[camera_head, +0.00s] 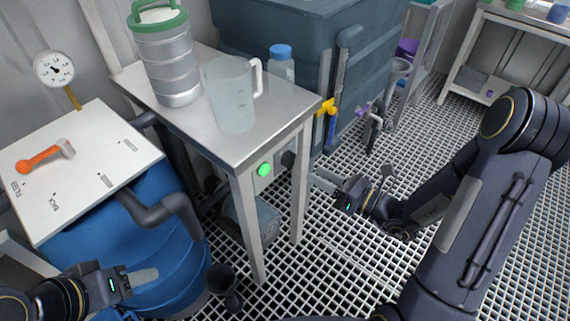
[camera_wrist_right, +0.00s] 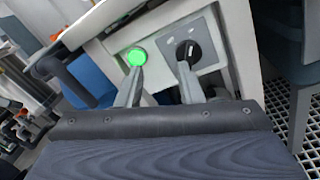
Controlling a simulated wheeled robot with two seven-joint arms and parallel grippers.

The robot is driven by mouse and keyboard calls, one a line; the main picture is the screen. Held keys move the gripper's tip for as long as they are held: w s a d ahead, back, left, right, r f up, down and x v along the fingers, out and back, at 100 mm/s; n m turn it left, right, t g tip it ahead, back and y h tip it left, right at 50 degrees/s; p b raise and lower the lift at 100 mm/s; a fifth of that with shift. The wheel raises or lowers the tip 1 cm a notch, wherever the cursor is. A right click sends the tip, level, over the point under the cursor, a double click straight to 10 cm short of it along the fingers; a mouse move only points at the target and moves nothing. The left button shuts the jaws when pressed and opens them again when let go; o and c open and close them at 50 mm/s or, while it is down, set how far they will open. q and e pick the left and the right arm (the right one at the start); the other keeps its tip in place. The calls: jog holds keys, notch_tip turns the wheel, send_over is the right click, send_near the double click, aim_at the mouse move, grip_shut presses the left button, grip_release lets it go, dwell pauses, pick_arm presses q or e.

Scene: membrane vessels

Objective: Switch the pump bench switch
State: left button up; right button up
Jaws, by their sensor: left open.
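The pump bench switch (camera_wrist_right: 187,50) is a black round knob with a pale mark on a grey plate, under the bench top. In the head view the knob (camera_head: 288,159) is small and dark. A lit green lamp (camera_wrist_right: 136,57) sits left of it, and it also shows in the head view (camera_head: 264,169). My right gripper (camera_wrist_right: 160,68) has its fingers apart and empty, pointing at the panel. One fingertip overlaps the knob's lower edge and the other the lamp's; contact cannot be told. My left gripper (camera_head: 143,278) is open at the lower left, away from the switch.
The metal bench (camera_head: 180,125) carries a steel vessel (camera_head: 172,65), a clear jug (camera_head: 232,100) and a blue-capped bottle (camera_head: 281,65). A blue barrel (camera_head: 150,240) stands at the left under a white board (camera_head: 100,150). A dark tank (camera_head: 290,30) stands behind.

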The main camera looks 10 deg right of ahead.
aim_at(290, 160)
jog(key=w+a+f+m+t+h+b, duration=0.1)
jog(key=w+a+f+m, duration=0.1)
jog(key=w, duration=0.6)
jog(key=shift+w+a+f, duration=0.2)
jog(key=shift+a+f, duration=0.45)
jog(key=shift+a, duration=0.05)
jog(key=shift+c, duration=0.4)
grip_shut()
